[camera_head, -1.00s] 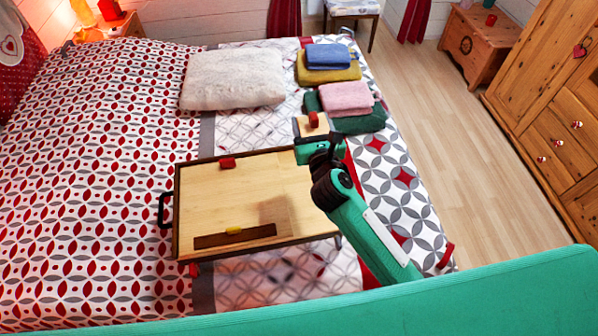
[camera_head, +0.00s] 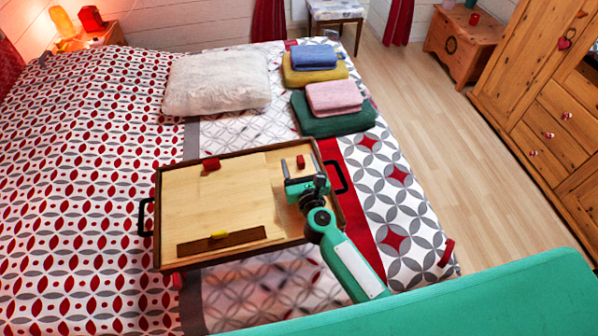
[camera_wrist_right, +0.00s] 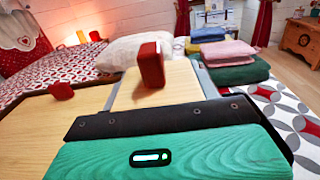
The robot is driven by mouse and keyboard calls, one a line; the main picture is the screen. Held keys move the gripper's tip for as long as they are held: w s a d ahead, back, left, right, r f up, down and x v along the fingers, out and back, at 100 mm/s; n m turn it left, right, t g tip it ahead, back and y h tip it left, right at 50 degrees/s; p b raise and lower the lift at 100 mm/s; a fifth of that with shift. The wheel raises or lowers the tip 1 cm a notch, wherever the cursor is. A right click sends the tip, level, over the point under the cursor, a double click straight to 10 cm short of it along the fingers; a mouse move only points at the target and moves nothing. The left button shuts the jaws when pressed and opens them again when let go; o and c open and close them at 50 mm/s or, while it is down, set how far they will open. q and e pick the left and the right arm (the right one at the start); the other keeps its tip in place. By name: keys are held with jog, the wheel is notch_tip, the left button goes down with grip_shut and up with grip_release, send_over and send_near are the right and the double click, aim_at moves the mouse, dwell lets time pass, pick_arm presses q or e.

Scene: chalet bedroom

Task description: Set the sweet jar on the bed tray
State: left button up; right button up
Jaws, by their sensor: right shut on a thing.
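The bed tray (camera_head: 235,205) is a pale wooden board with a dark rim and black side handles, lying on the bed. My right gripper (camera_head: 298,165) is over the tray's right part, between its rim and middle. A red block-like piece, apparently the sweet jar's top (camera_head: 300,161), shows between its fingers. The red piece also stands upright ahead of the palm in the right wrist view (camera_wrist_right: 151,65). The gripper is shut on the jar; its body is hard to tell from the pale wood. I cannot tell whether it touches the tray. My left gripper is out of view.
A small red object (camera_head: 211,164) sits near the tray's back edge, and a dark brown strip (camera_head: 222,242) with a yellow piece lies along its front. A fluffy pillow (camera_head: 217,82) and folded towels (camera_head: 334,97) lie behind. The tray's middle is clear.

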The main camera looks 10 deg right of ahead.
jog(key=shift+f, duration=0.8)
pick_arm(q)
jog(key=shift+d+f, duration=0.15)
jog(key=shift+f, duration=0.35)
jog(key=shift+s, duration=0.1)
pick_arm(e)
jog(key=shift+r, duration=0.1)
jog(key=shift+f+b, duration=0.2)
jog(key=shift+b, duration=0.1)
jog(key=o, duration=1.3)
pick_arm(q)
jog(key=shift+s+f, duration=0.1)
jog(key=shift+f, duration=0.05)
